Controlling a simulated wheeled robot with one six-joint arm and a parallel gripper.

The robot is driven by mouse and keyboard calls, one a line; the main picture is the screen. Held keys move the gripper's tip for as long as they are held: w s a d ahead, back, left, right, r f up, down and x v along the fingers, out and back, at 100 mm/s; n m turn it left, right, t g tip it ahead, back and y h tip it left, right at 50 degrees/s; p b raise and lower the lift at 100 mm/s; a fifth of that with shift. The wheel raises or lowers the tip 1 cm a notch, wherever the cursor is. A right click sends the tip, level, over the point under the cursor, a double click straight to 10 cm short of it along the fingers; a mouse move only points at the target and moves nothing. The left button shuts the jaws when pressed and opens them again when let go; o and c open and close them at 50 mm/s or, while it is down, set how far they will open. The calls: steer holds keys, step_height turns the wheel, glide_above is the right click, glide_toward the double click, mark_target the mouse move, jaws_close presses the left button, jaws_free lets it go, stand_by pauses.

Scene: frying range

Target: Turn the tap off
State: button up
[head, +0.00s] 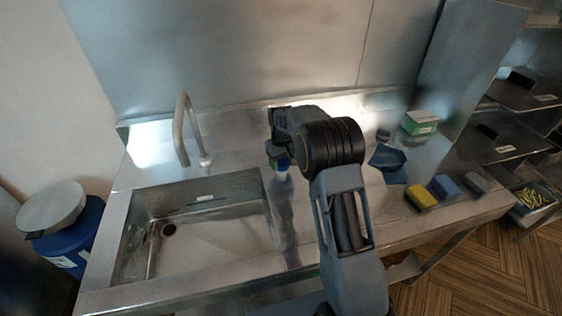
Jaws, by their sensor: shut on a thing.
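The tap (181,128) is a tall, pale curved spout at the back left of the metal counter. Its base stands behind the sink (238,186) and its outlet points toward the basin. I cannot make out a water stream or a handle. My gripper (278,157) points down behind the sink's back right corner, to the right of the tap and apart from its spout. It is shut on a small blue-and-white thing (282,172), mostly hidden by the gripper. My wrist and forearm hide the counter behind them.
On the counter's right are a green-and-white box (420,122), a dark blue cloth-like thing (388,160), a yellow sponge (421,197) and a blue block (444,186). A blue drum (80,235) stands left of the counter. Shelves (508,135) stand at right.

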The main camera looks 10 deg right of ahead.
mark_target(281, 161)
stand_by(0.3)
steer(key=o, duration=0.9)
steer(key=shift+o, duration=0.2)
step_height(281, 161, up, 14)
steer(key=shift+b, duration=0.45)
steer(key=shift+f, duration=0.1)
steer(key=s+f+m, duration=0.2)
steer(key=s+f, duration=0.1)
steer(key=f, duration=0.1)
steer(key=s+r+t, duration=0.1)
steer(key=s+t, duration=0.1)
steer(key=s, duration=1.1)
steer(key=s+r+m+t, duration=0.1)
steer(key=s+r+t, duration=0.1)
steer(key=s, duration=1.1)
steer(key=shift+a+m, duration=0.15)
steer(key=shift+m, duration=0.15)
